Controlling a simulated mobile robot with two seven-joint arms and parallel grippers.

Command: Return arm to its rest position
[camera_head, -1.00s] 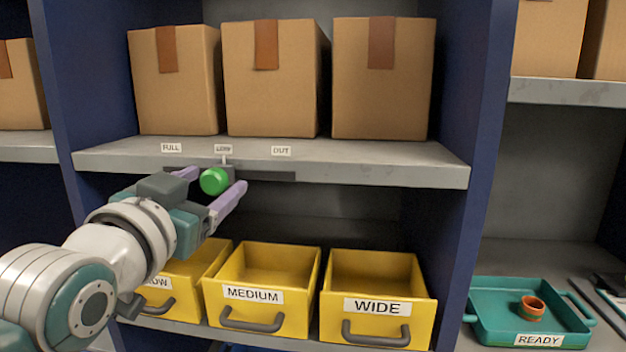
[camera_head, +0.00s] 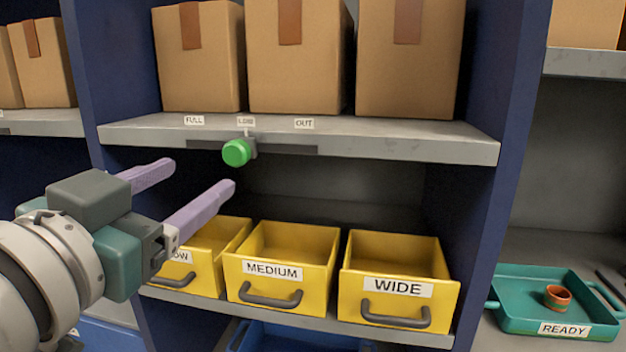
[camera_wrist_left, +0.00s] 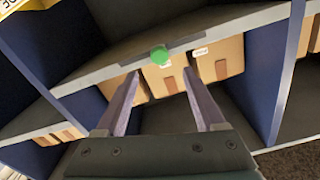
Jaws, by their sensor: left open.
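My left gripper (camera_head: 203,182) is open and empty in the head view, in front of the shelves at the left. Its two purple fingers also show in the left wrist view (camera_wrist_left: 165,98), spread apart with nothing between them. A green knob (camera_head: 237,152) sits on a dark slider strip along the shelf's front edge, under the LOW label (camera_head: 246,121). It also shows in the left wrist view (camera_wrist_left: 158,54), beyond the fingertips and apart from them. FULL (camera_head: 194,120) and OUT (camera_head: 304,123) labels flank it. My right gripper is not in view.
Yellow bins marked MEDIUM (camera_head: 275,271) and WIDE (camera_head: 398,289) stand on the lower shelf, with a third partly behind my gripper. Cardboard boxes (camera_head: 295,60) fill the upper shelf. A teal READY tray (camera_head: 510,318) at right holds a small orange ring (camera_head: 557,296).

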